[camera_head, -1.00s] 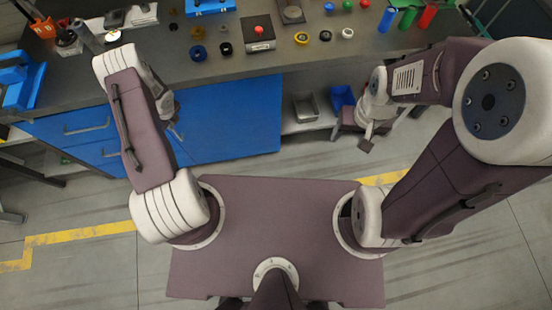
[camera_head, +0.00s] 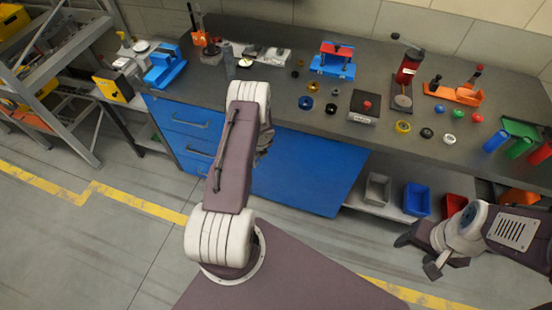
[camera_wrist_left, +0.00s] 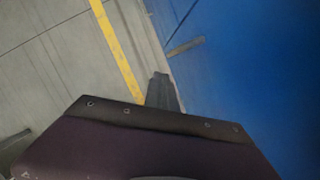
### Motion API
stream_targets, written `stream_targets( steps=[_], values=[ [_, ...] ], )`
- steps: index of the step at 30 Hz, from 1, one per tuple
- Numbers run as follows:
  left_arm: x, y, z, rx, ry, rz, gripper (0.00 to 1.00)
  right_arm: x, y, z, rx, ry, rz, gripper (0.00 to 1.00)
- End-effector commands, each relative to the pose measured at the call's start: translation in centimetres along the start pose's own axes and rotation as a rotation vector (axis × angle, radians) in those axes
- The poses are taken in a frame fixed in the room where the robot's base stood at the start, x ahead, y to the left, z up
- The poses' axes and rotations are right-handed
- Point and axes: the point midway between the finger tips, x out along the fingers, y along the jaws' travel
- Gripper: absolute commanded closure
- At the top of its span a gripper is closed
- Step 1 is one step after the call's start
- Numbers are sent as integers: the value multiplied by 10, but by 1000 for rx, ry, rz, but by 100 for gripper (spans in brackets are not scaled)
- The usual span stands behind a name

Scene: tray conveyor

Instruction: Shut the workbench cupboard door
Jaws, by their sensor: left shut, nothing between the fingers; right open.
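The cupboard door (camera_head: 310,175) is a plain blue panel under the workbench, right of the blue drawers. In the head view my left arm covers its left part, and I cannot tell whether it stands ajar. In the left wrist view a large blue surface (camera_wrist_left: 255,75), likely the door, fills the right side. My left gripper (camera_wrist_left: 162,90) is shut and empty, close beside its edge; contact cannot be told. In the head view it is mostly hidden behind its own wrist, in front of the blue panel. My right gripper (camera_head: 420,255) is open and empty, low at the right.
The workbench top (camera_head: 420,160) carries several small parts and fixtures. Blue drawers (camera_head: 190,120) with handles are left of the door. An open shelf to its right holds a grey bin (camera_head: 377,189) and a blue bin (camera_head: 417,200). Floor in front is clear, with a yellow line (camera_head: 135,203).

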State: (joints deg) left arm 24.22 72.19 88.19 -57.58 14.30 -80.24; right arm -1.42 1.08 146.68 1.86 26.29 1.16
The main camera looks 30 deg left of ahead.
Motion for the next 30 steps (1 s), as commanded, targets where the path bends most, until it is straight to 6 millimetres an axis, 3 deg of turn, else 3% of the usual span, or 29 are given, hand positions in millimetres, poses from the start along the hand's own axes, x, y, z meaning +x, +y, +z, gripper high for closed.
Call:
stream_targets(
  steps=[13,18,27,30],
  values=[
    [-89,11,1,-1,0,3,100,-10,0,-1,0,0,0,41],
    [-99,13,0,-1,2,4,100,-11,0,-1,0,0,0,41],
    [-99,13,0,0,2,5,100,-11,0,-1,0,0,0,41],
    [-104,4,-2,17,-6,-10,100,-11,0,-1,0,0,0,41]
  ],
)
